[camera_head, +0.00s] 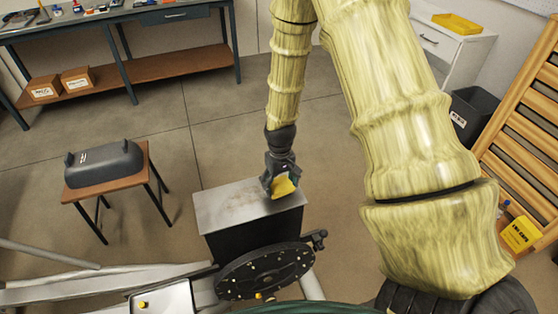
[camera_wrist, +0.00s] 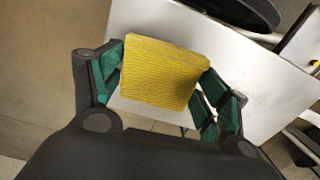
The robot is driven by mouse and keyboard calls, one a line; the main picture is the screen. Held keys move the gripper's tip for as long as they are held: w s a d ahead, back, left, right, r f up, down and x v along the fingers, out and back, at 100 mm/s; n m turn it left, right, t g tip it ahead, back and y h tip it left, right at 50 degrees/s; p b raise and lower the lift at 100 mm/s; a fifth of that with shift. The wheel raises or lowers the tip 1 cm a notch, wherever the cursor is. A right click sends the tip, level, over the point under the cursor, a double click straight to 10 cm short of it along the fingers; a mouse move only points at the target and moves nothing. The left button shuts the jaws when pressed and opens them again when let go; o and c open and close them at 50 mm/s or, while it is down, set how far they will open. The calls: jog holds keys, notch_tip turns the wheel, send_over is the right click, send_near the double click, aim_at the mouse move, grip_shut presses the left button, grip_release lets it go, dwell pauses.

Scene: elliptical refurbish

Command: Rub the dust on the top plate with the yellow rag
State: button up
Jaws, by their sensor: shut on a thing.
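The yellow rag (camera_wrist: 160,72) is held between the green-padded fingers of my gripper (camera_wrist: 168,98) in the wrist view. In the head view my gripper (camera_head: 281,184) points down over the right part of the top plate (camera_head: 228,208), with the rag (camera_head: 284,187) showing at its tip. The plate is a pale grey flat top on a dark box. A faint brownish-grey dust smudge shows on its middle, left of my gripper. I cannot tell whether the rag touches the plate. The plate also shows in the wrist view (camera_wrist: 255,75).
A black round disc (camera_head: 265,270) with a crank sits at the box's front. A small brown table (camera_head: 140,180) with a dark grey casing (camera_head: 104,166) stands to the left. A workbench (camera_head: 110,18) is at the back left. A black bin (camera_head: 474,116) is at the right. Open floor lies behind the box.

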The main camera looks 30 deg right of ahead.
jog(key=r, duration=0.1)
jog(key=r+p, duration=0.1)
jog(key=r, duration=0.2)
jog(key=shift+a+p, duration=0.25)
jog(key=shift+p, duration=0.15)
jog(key=shift+d+r+p, duration=0.1)
jog(key=shift+r+p, duration=0.45)
jog(key=shift+r, duration=0.1)
jog(key=shift+r+p, duration=0.7)
jog(key=shift+r, duration=0.3)
jog(key=shift+f, duration=0.1)
